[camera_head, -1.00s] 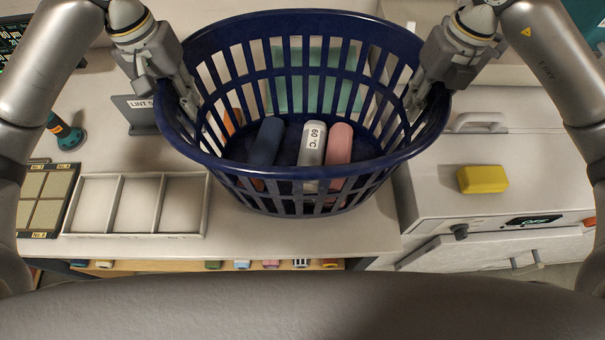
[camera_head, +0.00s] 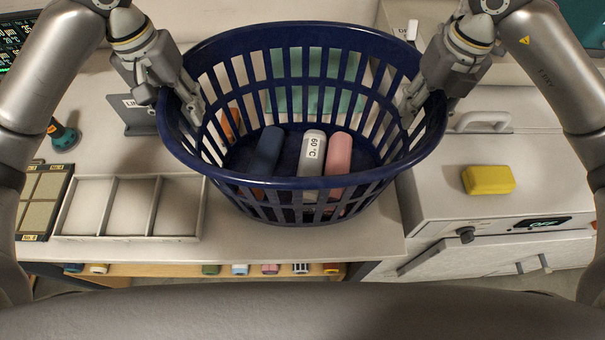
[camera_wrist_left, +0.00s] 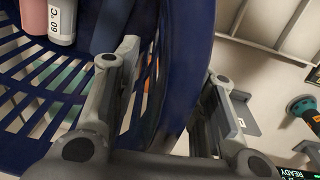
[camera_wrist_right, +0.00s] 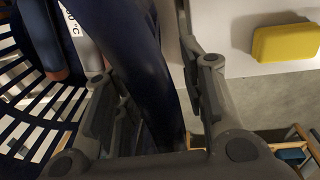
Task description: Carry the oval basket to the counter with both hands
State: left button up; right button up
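The dark blue oval basket (camera_head: 300,181) is upright over the pale counter (camera_head: 225,235) in the head view. I cannot tell whether its base touches the counter. Inside lie a dark blue roll (camera_head: 267,150), a white bottle marked 60 °C (camera_head: 312,152) and a pink roll (camera_head: 339,154); something orange (camera_head: 231,122) shows at the left. My left gripper (camera_head: 192,108) is shut on the basket's left wall, one finger inside and one outside, as the left wrist view (camera_wrist_left: 165,85) shows. My right gripper (camera_head: 412,102) grips the right wall the same way; it also shows in the right wrist view (camera_wrist_right: 150,85).
A three-part tray (camera_head: 125,237) and a panel of tan squares (camera_head: 42,205) lie left of the basket. A grey sign (camera_head: 133,112) stands close behind my left gripper. At right, a yellow sponge (camera_head: 488,179) lies on a white appliance (camera_head: 540,165). Several coloured items sit below the counter edge.

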pick_arm(q)
jog(key=shift+d+r, duration=0.1)
jog(key=shift+r, duration=0.25)
jog(key=r, duration=0.3)
jog(key=a+r, duration=0.1)
jog(key=r, duration=0.7)
jog(key=shift+a, duration=0.2)
pick_arm(e)
jog(key=shift+a, duration=0.1)
pick_arm(q)
jog(key=shift+r, duration=0.1)
pick_arm(e)
jog(key=r, duration=0.4)
jog(key=d+r, duration=0.1)
jog(key=r, duration=0.7)
jog(key=shift+d, duration=0.2)
jog(key=shift+f, duration=0.1)
